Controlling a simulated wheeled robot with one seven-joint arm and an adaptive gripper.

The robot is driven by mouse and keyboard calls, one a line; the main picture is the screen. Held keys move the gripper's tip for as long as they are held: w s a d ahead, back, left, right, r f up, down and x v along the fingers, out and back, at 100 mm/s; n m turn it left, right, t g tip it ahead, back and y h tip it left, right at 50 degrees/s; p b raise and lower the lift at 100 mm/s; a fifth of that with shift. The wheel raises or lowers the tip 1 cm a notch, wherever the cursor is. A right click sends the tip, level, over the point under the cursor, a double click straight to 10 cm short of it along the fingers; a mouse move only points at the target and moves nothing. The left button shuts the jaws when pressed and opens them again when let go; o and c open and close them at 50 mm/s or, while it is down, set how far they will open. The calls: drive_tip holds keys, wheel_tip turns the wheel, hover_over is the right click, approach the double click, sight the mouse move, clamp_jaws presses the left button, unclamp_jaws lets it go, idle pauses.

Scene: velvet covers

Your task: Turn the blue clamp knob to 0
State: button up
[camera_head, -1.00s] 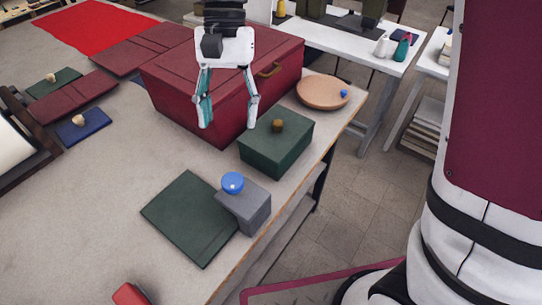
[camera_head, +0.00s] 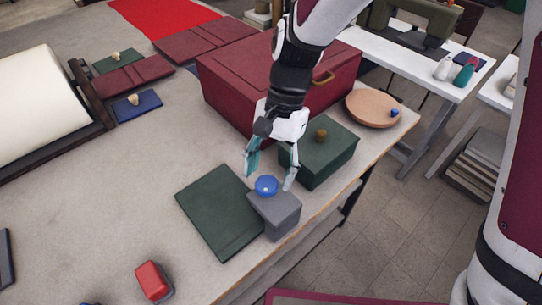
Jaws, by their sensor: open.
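The blue clamp knob (camera_head: 266,186) sits on top of a grey block (camera_head: 279,214) near the table's right edge. No scale or zero mark on it can be made out at this size. My gripper (camera_head: 268,179) is open, its fingers spread and pointing down. In the picture, its left fingertip is above and left of the knob and its right fingertip is to the knob's right. I cannot tell whether either finger touches the knob.
A dark green cover (camera_head: 222,212) lies left of the grey block. A green box (camera_head: 322,160) with a wooden knob stands close behind it, before a large red box (camera_head: 228,88). A shallow orange dish (camera_head: 370,108) is farther right. A red object (camera_head: 153,281) lies at the front.

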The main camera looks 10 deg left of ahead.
drive_tip(key=shift+x, duration=1)
drive_tip(key=c, duration=1.1)
drive_tip(key=shift+c, duration=0.2)
drive_tip(key=n+h, duration=0.1)
drive_tip(key=n, duration=0.3)
drive_tip(key=shift+a+n+h, duration=0.15)
drive_tip(key=shift+n+h, duration=0.15)
drive_tip(key=shift+h, duration=0.1)
drive_tip(key=n+h, duration=0.1)
drive_tip(key=n, duration=0.3)
drive_tip(key=shift+a+n+h, duration=0.1)
drive_tip(key=shift+n+h, duration=0.2)
drive_tip(key=shift+h, duration=0.1)
